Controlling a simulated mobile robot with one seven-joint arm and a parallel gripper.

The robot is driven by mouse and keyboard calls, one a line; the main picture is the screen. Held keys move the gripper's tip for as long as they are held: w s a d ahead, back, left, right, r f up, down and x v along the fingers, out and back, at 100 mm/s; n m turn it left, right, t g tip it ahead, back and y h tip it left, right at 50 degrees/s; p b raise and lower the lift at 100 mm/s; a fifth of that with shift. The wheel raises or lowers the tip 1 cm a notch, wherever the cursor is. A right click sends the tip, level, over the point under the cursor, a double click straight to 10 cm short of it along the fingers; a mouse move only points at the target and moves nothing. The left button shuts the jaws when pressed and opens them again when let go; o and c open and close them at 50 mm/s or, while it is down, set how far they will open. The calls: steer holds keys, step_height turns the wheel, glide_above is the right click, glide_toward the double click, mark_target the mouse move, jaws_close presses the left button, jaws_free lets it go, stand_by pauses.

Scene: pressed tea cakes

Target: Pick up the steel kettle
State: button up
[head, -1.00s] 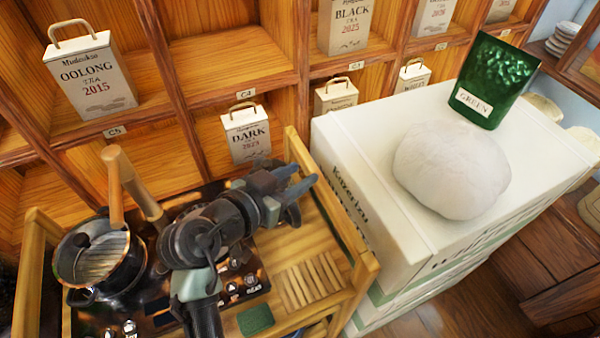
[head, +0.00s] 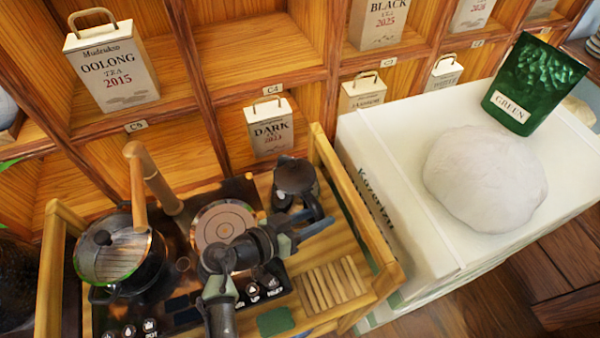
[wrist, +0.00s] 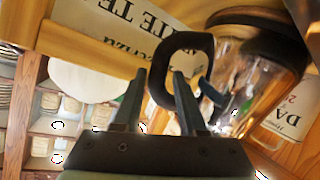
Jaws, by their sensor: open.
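The steel kettle (head: 293,176) stands at the back right of the tea stand, dark in the head view, with its black handle (head: 321,207) towards the lower right. In the wrist view its shiny, reflective body (wrist: 256,75) is at the upper right and the black handle loop (wrist: 182,40) is near the middle. My gripper (head: 303,235) is open at the handle. In the wrist view the near bar of the loop lies between my two fingertips (wrist: 160,80), and the right finger overlaps the loop's opening. I cannot tell whether either finger touches it.
A round plate (head: 222,222) is behind my arm. A slatted wooden rack (head: 332,285) lies in front. White boxes (head: 390,150) stand right; shelves with tea bags (head: 110,68) rise behind.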

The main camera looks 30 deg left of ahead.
steer(key=x, duration=0.4)
jaws_close()
stand_by(1.3)
steer(key=shift+w+a+r, duration=0.1)
steer(key=shift+w+r, duration=0.05)
